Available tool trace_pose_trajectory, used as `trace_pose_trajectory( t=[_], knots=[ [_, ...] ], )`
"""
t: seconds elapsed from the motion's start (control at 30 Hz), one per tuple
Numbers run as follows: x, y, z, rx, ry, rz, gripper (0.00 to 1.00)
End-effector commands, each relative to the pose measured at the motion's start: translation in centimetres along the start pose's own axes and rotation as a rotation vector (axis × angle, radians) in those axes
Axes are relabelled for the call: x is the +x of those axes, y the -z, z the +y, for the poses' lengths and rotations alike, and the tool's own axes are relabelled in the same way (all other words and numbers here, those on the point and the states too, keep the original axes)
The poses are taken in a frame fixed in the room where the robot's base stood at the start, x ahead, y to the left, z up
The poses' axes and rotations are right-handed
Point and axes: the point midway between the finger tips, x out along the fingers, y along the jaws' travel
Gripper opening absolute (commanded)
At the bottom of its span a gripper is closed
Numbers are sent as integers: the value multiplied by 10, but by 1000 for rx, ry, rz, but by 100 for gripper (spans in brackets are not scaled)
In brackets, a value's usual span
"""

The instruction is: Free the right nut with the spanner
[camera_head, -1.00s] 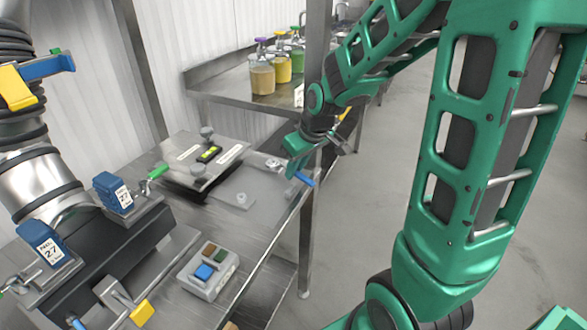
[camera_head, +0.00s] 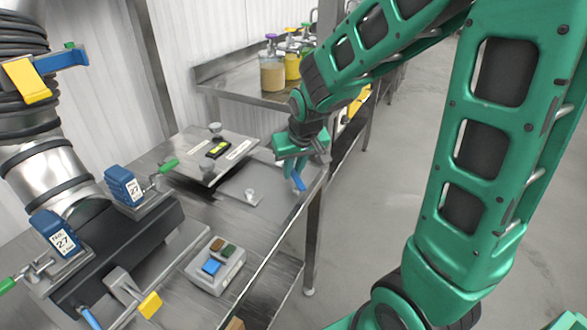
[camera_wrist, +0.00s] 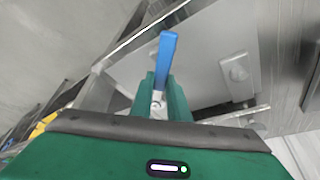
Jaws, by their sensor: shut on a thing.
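My gripper (camera_head: 299,160) is shut on the blue-handled spanner (camera_head: 299,182) over the right end of the flat grey plate (camera_head: 236,184). In the wrist view, the spanner (camera_wrist: 167,62) stands out between the green fingers (camera_wrist: 160,100), its blue handle pointing away from the gripper. Its working end is hidden. One pale nut (camera_head: 250,195) shows on the near part of the plate. The plate's right nut is hidden behind my gripper in the head view.
A button box (camera_head: 215,267) sits nearer. Jars (camera_head: 272,74) stand on the back bench. Floor is open at right.

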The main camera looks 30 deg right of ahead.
Motion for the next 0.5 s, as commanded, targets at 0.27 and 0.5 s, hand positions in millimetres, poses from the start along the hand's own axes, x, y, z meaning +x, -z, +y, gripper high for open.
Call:
trace_pose_trajectory(
  t=[0.27, 0.5],
  knots=[
    [-1, 0, 0, 0, 0, 0, 0],
    [-3, 2, 0, 0, 0, 0, 0]
  ],
)
